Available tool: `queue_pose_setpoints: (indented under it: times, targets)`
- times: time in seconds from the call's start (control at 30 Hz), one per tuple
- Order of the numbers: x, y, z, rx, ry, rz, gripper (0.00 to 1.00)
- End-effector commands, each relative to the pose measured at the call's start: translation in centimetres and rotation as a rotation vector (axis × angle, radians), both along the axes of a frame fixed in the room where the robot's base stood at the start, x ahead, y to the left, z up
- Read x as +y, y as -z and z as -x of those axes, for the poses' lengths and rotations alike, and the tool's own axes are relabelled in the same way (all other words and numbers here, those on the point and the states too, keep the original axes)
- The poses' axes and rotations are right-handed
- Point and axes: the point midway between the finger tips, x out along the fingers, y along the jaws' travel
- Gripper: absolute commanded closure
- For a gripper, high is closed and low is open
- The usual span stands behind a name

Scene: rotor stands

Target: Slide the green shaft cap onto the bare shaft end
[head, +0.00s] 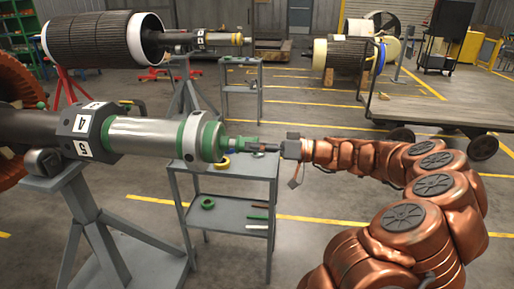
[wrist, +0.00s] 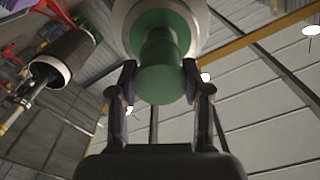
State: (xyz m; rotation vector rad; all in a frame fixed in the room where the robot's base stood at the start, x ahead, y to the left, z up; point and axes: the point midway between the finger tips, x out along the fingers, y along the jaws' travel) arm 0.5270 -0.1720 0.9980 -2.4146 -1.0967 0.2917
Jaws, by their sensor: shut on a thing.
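The large shaft (head: 145,135) lies level on a grey stand at the left, with a steel sleeve and green bands near its right end. In the head view the green cap (head: 236,143) is a narrow piece just right of that end, in line with it. My gripper (head: 262,147) reaches in from the right. In the wrist view my gripper (wrist: 161,85) is shut on the green cap (wrist: 160,85), a finger on each side. The shaft end (wrist: 125,18) fills the top behind it. The cap meets the shaft end in both pictures; how far it is on I cannot tell.
A grey cart (head: 228,208) stands below the shaft end, with a green ring (head: 208,203) and several small rods on its lower shelf. A yellow ring (head: 223,162) lies on its top. A flatbed trolley (head: 435,110) is at the back right. Floor between is open.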

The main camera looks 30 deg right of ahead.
Motion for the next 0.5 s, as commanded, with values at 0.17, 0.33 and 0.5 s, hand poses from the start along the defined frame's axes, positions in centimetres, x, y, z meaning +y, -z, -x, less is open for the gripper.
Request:
queue_pose_setpoints:
  times: [0.17,0.33,0.5]
  targets:
    - [0.33,0.11,-0.30,0.000,0.000,0.000,0.77]
    - [0.65,0.11,-0.56,0.001,0.000,-0.001,0.77]
    - [0.86,0.05,-0.73,0.001,0.000,-0.001,0.77]
